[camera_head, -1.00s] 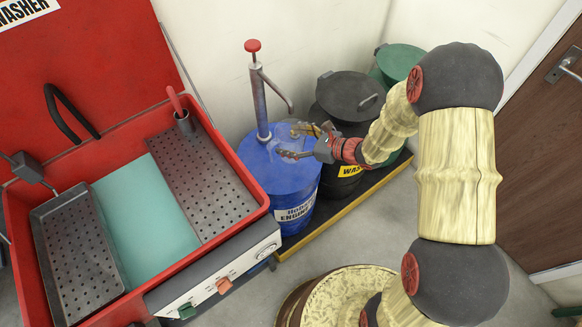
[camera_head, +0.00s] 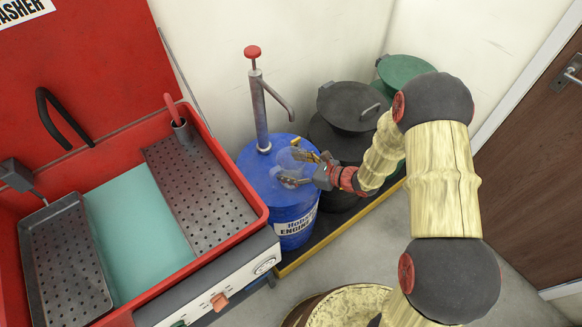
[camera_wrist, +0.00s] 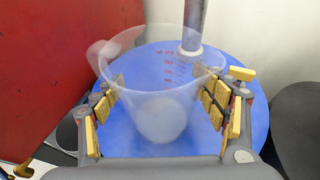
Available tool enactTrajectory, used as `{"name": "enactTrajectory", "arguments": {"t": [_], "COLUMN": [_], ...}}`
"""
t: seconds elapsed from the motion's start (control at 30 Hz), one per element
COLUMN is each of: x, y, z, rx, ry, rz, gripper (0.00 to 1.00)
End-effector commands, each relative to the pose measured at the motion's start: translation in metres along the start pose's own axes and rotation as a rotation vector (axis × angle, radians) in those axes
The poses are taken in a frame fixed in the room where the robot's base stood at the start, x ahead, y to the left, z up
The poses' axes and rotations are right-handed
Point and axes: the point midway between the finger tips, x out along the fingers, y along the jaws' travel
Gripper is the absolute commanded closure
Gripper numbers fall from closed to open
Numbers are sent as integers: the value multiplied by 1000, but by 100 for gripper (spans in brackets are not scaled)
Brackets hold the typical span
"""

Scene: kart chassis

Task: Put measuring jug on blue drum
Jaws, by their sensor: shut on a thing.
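The measuring jug (camera_wrist: 150,95) is clear, with red scale marks, and shows faintly in the head view (camera_head: 283,158). My gripper (camera_head: 297,168) is shut on it, with the padded fingers on either side of the jug in the wrist view (camera_wrist: 163,105). The jug looks upright. The blue drum (camera_head: 257,180) stands beside the red washer, and its blue top (camera_wrist: 250,130) is behind and below the jug in the wrist view. I cannot tell whether the jug's base touches the drum top.
A hand pump (camera_head: 260,112) rises from the drum top, close behind the jug, with its spout to the right. A black drum (camera_head: 343,145) and a green drum (camera_head: 408,68) stand to the right. The red parts washer (camera_head: 262,208) is on the left.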

Motion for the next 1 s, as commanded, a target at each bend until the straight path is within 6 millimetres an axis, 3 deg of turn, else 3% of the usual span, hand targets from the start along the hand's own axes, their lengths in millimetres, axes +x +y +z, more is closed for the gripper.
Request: {"name": "enactTrajectory", "arguments": {"t": [0.1,0.13,0.43,0.83,1.0], "x": [2,1,1,0,-23], "y": [0,0,0,0,-1], "z": [-4,-3,-3,0,2], "rx": [0,1,1,0,4], "ry": [0,1,1,1,1], "rz": [0,0,0,0,-3], "gripper": [57,26,9,8,8]}}
